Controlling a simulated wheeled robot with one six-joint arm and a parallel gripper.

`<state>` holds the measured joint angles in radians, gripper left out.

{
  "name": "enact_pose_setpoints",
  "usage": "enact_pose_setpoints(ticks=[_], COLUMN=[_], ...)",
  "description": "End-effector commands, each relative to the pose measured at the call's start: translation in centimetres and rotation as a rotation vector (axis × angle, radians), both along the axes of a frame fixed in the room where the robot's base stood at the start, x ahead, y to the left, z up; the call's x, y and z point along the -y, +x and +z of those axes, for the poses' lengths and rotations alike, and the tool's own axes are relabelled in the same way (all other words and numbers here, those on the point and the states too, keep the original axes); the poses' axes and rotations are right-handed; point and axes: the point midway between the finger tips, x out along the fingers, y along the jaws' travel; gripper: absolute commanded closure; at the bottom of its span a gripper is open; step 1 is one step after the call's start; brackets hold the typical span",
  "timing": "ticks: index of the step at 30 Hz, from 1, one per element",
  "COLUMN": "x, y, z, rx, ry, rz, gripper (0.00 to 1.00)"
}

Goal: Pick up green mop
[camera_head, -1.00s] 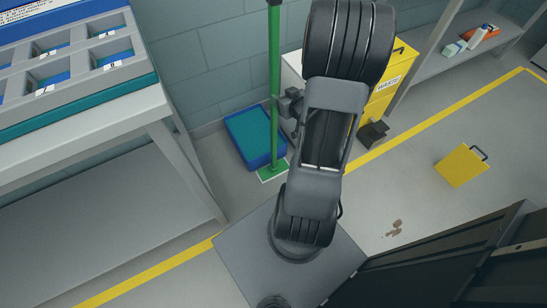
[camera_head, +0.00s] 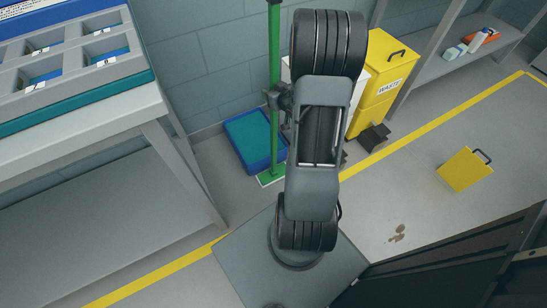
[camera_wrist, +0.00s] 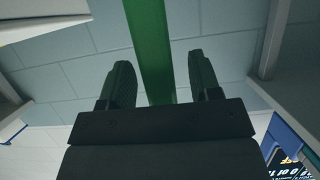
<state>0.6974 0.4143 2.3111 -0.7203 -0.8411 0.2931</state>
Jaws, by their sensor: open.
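The green mop's handle (camera_head: 274,60) stands upright by the wall, its lower end at a green patch on the floor. In the wrist view the handle (camera_wrist: 153,45) runs through the gap between my fingers, with space on both sides. My gripper (camera_wrist: 161,80) is open; in the head view my gripper (camera_head: 277,98) is at the handle, partly hidden by my arm. I cannot see the fingers touching the handle.
A blue tub (camera_head: 247,132) stands beside the handle's foot. A grey table (camera_head: 85,125) with a blue tray is at left. A yellow waste bin (camera_head: 388,75) stands behind my arm at right. A yellow sign (camera_head: 465,170) lies on the open floor.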

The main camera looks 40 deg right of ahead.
Motion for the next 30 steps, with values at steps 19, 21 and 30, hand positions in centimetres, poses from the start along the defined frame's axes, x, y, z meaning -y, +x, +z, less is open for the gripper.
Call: enact_pose_setpoints(ticks=[19,21,30], x=[-0.01,0.04,0.05], y=[-0.03,0.08,0.07], z=[0.03,0.28,0.53], rx=[0.001,0.007,0.007], ry=[0.000,-0.003,-0.003], rz=[0.000,0.001,0.001], gripper=[0.97,1.00,1.00])
